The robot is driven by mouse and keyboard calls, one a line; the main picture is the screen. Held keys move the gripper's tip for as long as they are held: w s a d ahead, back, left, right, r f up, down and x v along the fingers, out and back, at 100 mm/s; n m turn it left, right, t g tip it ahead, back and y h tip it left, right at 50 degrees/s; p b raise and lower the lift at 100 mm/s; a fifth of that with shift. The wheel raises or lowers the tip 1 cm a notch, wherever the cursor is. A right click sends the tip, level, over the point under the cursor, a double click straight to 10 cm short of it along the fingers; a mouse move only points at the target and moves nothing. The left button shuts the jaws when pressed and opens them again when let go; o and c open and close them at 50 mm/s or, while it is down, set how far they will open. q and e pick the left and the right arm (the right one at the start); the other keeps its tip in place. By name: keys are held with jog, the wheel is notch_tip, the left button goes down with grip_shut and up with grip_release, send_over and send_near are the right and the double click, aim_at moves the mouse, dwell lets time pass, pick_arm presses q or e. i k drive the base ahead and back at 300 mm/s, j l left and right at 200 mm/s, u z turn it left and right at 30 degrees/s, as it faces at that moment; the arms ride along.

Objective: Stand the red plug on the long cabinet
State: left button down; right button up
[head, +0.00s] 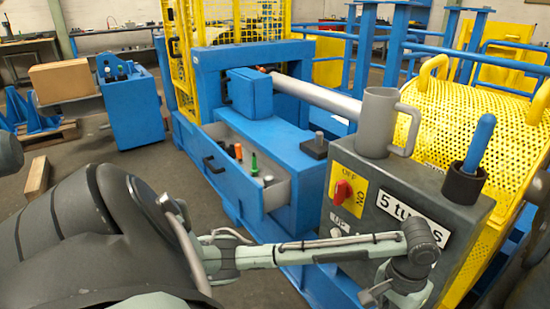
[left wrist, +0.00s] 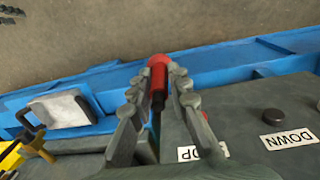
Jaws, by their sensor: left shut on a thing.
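In the left wrist view, my left gripper (left wrist: 157,95) is shut on the red plug (left wrist: 158,68). Its rounded red end sticks out past the fingertips, and a darker section shows between the fingers. The gripper is over the edge of a grey control panel; I cannot tell whether the plug touches anything. In the head view, my left gripper (head: 375,295) is low in front of the grey control cabinet (head: 400,205), and the plug cannot be made out. I cannot tell for sure which cabinet is the long one. My right gripper is not in view.
The control cabinet has a red switch (head: 341,192), a grey mug (head: 378,125) and a blue-handled tool in a black cup (head: 465,184) on top. An open drawer (head: 280,193) holds small items. A blue cabinet (head: 133,112) carrying bottles stands at the left.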

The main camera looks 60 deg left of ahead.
aim_at(264, 129)
jog(key=k+j, duration=0.1)
jog(key=j, duration=0.4)
jog(key=j+z, duration=0.1)
jog(key=j, duration=0.4)
jog(key=k+j, duration=0.15)
jog(key=j, duration=0.3)
jog(key=k+j+z, duration=0.1)
jog(key=j, duration=0.4)
jog(key=k+j, duration=0.1)
jog(key=j, duration=0.4)
jog(key=k+j+z, duration=0.1)
jog(key=j, duration=0.35)
jog(key=k+j, duration=0.15)
jog(key=j, duration=0.35)
jog(key=k+j+z, duration=0.1)
jog(key=j, duration=0.35)
